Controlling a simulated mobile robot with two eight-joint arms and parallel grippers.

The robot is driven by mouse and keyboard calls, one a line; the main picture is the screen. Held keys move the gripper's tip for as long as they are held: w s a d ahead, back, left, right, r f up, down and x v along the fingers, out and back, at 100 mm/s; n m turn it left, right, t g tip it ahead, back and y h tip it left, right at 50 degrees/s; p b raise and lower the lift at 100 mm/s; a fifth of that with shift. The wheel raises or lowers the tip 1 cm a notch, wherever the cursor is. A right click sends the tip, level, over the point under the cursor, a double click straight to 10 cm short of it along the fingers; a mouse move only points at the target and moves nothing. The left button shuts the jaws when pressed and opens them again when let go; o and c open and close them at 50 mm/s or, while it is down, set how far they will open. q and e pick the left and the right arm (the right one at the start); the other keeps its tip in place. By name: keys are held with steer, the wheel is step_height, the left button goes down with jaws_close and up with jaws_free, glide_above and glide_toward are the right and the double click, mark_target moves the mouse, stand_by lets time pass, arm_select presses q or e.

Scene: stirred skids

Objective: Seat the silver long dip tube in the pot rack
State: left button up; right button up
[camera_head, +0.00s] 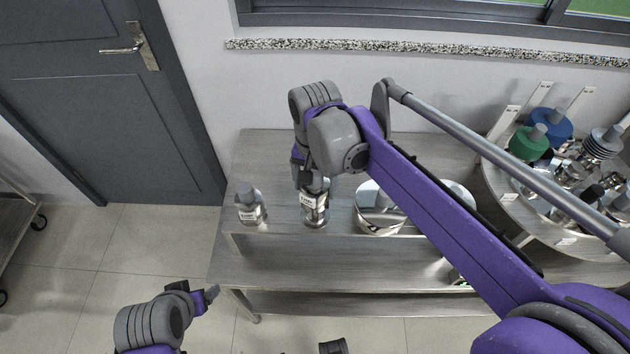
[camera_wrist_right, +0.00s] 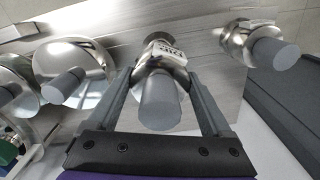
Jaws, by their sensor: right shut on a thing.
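My right gripper (camera_head: 314,184) is shut on a silver piece (camera_head: 315,213) with a white label, above or on the front of the wooden table; I cannot tell if it touches. In the right wrist view, the silver piece (camera_wrist_right: 160,100) has a grey cylindrical top between the two fingers (camera_wrist_right: 163,88). Its label seems to read "DIP", so it looks like the long dip tube. A similar labelled silver piece (camera_head: 250,208) stands to its left. My left gripper (camera_head: 204,297) is low at the left, away from the table, its jaws unclear. I cannot clearly identify the pot rack.
A round silver vessel (camera_head: 376,212) stands just right of the held piece, another (camera_head: 458,194) beyond my arm. A round stand (camera_head: 495,158) at right carries blue, green and silver parts. The table's (camera_head: 262,158) back left is bare. A wall and window sill lie behind.

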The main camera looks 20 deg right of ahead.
mark_target(315, 172)
steer(key=shift+f+b, duration=0.9)
steer(key=shift+f, duration=0.9)
steer(key=shift+f+b, duration=0.9)
steer(key=shift+f, duration=0.65)
steer(key=o, duration=1.4)
steer(key=shift+c, duration=0.2)
steer(key=shift+r, duration=0.1)
step_height(315, 172, up, 11)
steer(key=shift+f+p, duration=0.15)
steer(key=shift+p, duration=0.35)
